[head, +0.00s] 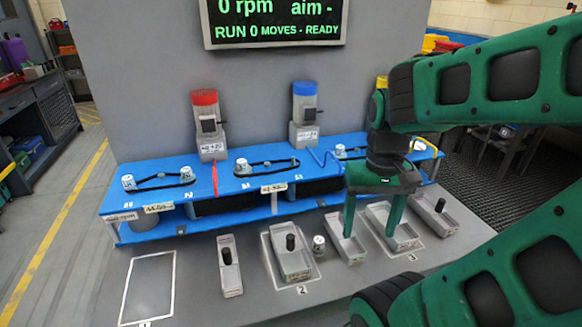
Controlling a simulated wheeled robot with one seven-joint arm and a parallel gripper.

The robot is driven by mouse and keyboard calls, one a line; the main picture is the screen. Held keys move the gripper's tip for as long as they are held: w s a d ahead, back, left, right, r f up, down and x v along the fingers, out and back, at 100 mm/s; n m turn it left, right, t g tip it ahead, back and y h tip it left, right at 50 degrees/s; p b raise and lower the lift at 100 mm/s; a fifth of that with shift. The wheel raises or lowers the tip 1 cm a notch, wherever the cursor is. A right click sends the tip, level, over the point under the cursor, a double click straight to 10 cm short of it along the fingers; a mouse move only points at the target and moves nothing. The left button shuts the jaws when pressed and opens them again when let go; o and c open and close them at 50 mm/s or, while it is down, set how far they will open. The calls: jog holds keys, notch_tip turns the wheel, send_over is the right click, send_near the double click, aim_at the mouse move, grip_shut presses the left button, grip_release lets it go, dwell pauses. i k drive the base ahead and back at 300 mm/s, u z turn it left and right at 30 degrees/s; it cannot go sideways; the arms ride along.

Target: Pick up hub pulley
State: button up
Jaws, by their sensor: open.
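No part carries a readable "hub" label, so I cannot tell for sure which one is the hub pulley. A small pale pulley-like cylinder (318,245) stands alone on the grey table, just right of a grey tray (296,271). Other pale pulleys with black belts sit on the blue deck: one at the left end (128,182), one in the middle (241,166) and one near my arm (340,150). My gripper (370,233) is open and points down over the grey trays right of the loose cylinder.
Several grey trays line the table front, some with black knobs, such as the leftmost (230,284). An outlined rectangle (148,288) at left is empty. A red-topped post (206,125) and a blue-topped post (305,115) rise behind the deck. A screen (274,22) hangs above.

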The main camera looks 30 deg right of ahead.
aim_at(318, 246)
jog(key=u, duration=0.05)
jog(key=k, duration=0.5)
jog(key=u, duration=1.75)
jog(key=i, duration=0.95)
jog(key=z, duration=1.85)
